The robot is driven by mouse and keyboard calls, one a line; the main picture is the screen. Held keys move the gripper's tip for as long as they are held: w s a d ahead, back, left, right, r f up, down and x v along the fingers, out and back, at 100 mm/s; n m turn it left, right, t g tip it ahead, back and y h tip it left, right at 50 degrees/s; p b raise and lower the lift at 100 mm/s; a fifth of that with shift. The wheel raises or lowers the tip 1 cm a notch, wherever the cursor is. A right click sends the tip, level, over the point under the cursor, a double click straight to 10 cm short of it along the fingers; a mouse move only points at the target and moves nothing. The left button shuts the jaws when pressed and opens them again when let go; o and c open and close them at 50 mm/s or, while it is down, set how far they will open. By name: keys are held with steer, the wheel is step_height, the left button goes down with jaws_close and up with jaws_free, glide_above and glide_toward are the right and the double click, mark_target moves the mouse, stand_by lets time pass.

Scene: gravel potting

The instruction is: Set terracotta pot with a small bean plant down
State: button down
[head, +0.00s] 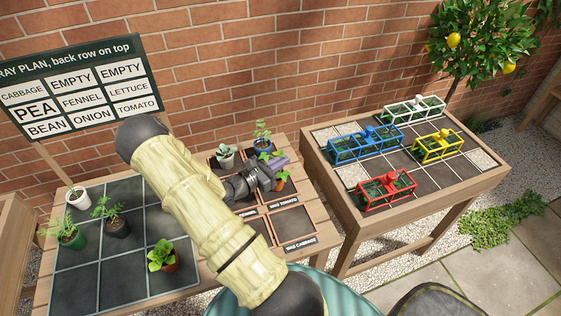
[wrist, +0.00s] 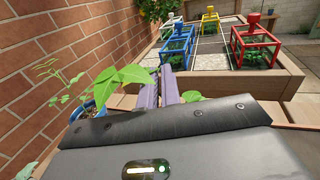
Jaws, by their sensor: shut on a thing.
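My gripper (head: 277,166) has purple fingers and is shut on a small terracotta pot (head: 281,185) with a few broad green leaves. It holds the pot at the right side of the sectioned wooden tray, just behind the cell labelled "WAS TOMATO" (head: 284,204). My gripper partly hides the pot, and I cannot tell whether its base touches the tray. In the wrist view, the fingers (wrist: 161,88) point away from me, with bean leaves (wrist: 118,84) at their left; the pot is hidden there. The dark gridded mat (head: 95,273) lies at the left of the bench.
The mat bears a white pot (head: 79,199), a green pot (head: 72,240), a black pot (head: 116,229) and another terracotta pot (head: 168,266). A white pot (head: 226,164) and a blue pot (head: 262,144) stand at the tray's back. A plan board (head: 75,85) stands behind. Coloured frames occupy the right table (head: 345,219).

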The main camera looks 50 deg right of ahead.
steer(key=shift+f, duration=0.1)
steer(key=c, duration=1.6)
jaws_free()
steer(key=shift+s+d, duration=0.1)
steer(key=shift+a, duration=0.2)
steer(key=w+a+b, duration=0.1)
steer(key=w+a, duration=0.1)
steer(key=a, duration=0.9)
steer(key=shift+w+a+b, duration=0.2)
steer(key=shift+a+b, duration=0.1)
steer(key=shift+b, duration=0.05)
